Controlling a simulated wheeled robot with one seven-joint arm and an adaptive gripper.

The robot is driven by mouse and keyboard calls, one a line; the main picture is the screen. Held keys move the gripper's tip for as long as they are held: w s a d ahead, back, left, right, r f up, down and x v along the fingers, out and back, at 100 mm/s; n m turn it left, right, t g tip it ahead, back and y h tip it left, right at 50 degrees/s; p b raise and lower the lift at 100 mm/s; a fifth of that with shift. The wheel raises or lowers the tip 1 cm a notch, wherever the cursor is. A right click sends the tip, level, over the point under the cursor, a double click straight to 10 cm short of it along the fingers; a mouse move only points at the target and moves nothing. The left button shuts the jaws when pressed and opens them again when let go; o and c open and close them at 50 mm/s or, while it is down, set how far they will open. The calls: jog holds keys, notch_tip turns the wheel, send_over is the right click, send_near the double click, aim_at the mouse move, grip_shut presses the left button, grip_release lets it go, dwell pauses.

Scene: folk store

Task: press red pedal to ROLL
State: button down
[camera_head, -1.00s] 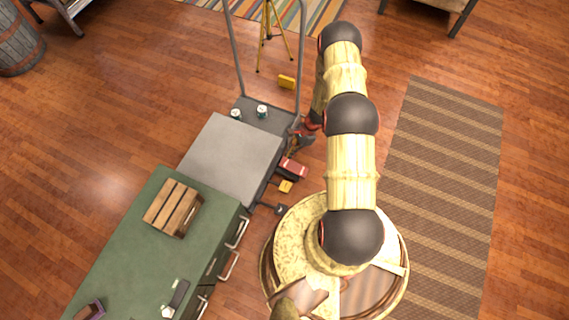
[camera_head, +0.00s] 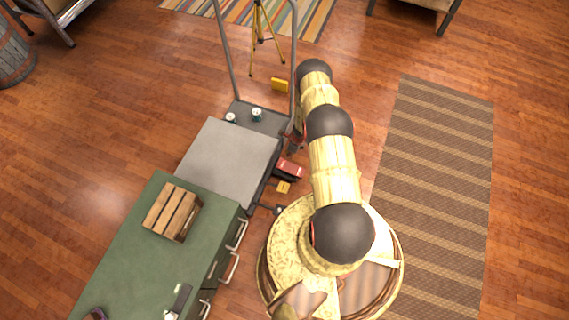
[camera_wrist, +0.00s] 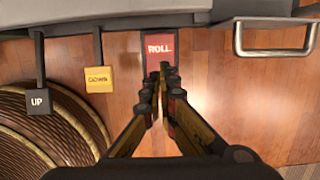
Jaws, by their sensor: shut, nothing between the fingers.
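The red ROLL pedal (camera_wrist: 159,48) is near the top middle of the wrist view, its label readable. It also shows in the head view (camera_head: 288,170) at the right side of the grey lift cart (camera_head: 228,165). My gripper (camera_wrist: 166,74) is shut and empty. In the wrist view its fingertips overlap the lower edge of the red pedal; I cannot tell whether they touch it. In the head view my arm mostly hides the gripper.
The yellow DOWN pedal (camera_wrist: 99,79) and black UP pedal (camera_wrist: 38,101) are left of the red one in the wrist view. A metal handle (camera_wrist: 272,51) is at its upper right. A green cabinet (camera_head: 140,240) carries a wooden crate (camera_head: 172,211). A striped rug (camera_head: 435,170) lies at right.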

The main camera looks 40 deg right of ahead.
aim_at(284, 165)
jog(key=shift+f, duration=0.1)
jog(key=f+b, duration=0.2)
jog(key=f, duration=0.2)
jog(key=w+a+f+b, duration=0.1)
jog(key=f+b, duration=0.2)
jog(key=f, duration=0.2)
jog(key=w+f+b, duration=0.1)
jog(key=f+b, duration=0.2)
jog(key=f, duration=0.1)
jog(key=shift+w+a+f, duration=0.15)
jog(key=shift+a+f, duration=0.05)
jog(key=shift+f, duration=0.1)
jog(key=shift+r, duration=0.1)
